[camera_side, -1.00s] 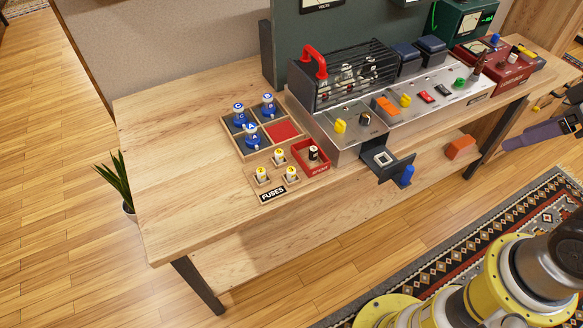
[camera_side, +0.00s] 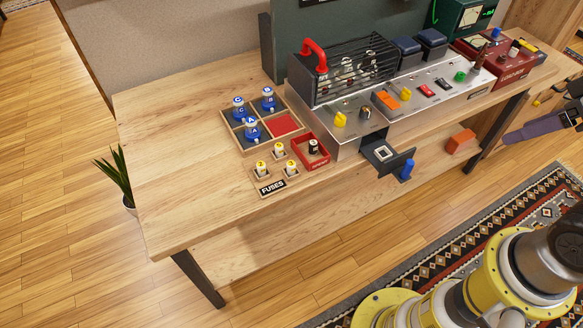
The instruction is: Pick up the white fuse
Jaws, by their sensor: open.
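Three small fuses with pale bodies and yellow-marked tops stand in the wooden rack labelled FUSES (camera_side: 284,188) at the front of the bench. One is at the back (camera_side: 279,149), one at the left (camera_side: 262,169) and one at the right (camera_side: 291,167). Their markings are too small to read surely, and I cannot tell which is the white fuse. A dark fuse with a light band (camera_side: 313,147) stands in a red tray (camera_side: 324,161) just right of the rack.
A wooden tray (camera_side: 262,148) with blue-based pieces sits behind the rack. A metal panel with knobs and a red-handled cage (camera_side: 313,54) stands to the right. An open drawer-like socket (camera_side: 384,154) with a blue handle juts out in front. The bench's left side (camera_side: 170,150) is clear.

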